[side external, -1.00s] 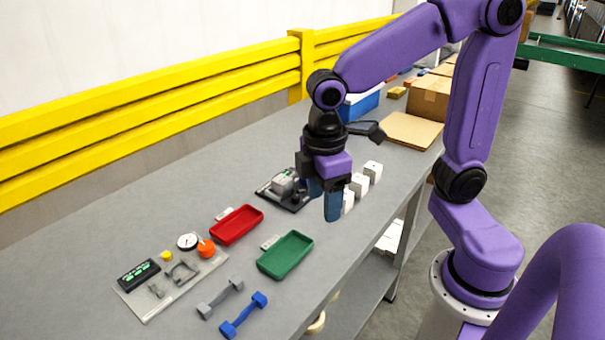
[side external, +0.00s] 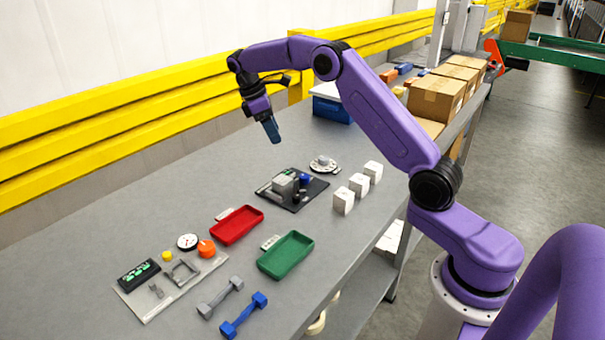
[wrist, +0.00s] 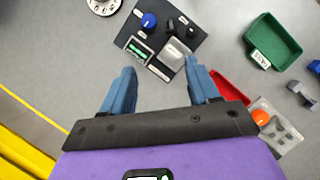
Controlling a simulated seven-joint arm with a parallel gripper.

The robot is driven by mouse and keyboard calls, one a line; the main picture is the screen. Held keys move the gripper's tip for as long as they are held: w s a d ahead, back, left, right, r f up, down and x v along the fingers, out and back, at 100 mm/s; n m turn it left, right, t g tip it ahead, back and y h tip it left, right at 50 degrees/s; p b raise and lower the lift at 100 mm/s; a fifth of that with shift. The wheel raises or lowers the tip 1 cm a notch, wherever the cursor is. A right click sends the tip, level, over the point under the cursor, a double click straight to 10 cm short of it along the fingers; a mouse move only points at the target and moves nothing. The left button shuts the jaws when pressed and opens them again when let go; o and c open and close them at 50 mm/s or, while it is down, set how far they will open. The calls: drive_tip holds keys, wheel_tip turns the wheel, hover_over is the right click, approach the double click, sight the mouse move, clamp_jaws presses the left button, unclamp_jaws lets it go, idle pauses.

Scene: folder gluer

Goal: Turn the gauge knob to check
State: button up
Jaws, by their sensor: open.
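A dark board (side external: 292,190) lies mid-table with a grey block (side external: 283,185) and a blue knob (side external: 304,181). In the wrist view the blue knob (wrist: 149,20) sits beside a small green-lit display (wrist: 138,50). A round white dial (side external: 323,164) with a raised centre and marks round its rim lies behind the board; the wrist view cuts it off at the top edge (wrist: 103,4). I cannot tell for sure which knob is the gauge knob. My gripper (side external: 272,131) is open and empty, high above the table, left of the dial and touching nothing.
A grey panel (side external: 150,306) at front left holds a white-faced gauge (side external: 187,242) and an orange knob (side external: 206,248). Red (side external: 237,225) and green (side external: 286,255) trays, two dumbbells and white cubes (side external: 358,184) lie nearby. A yellow rail (side external: 150,105) runs behind the table.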

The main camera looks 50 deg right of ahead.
drive_tip(key=d, duration=0.3)
approach(304, 176)
drive_tip(key=x, duration=0.8)
drive_tip(key=shift+s+d+f, duration=0.1)
drive_tip(key=shift+f, duration=0.3)
drive_tip(key=c, duration=1)
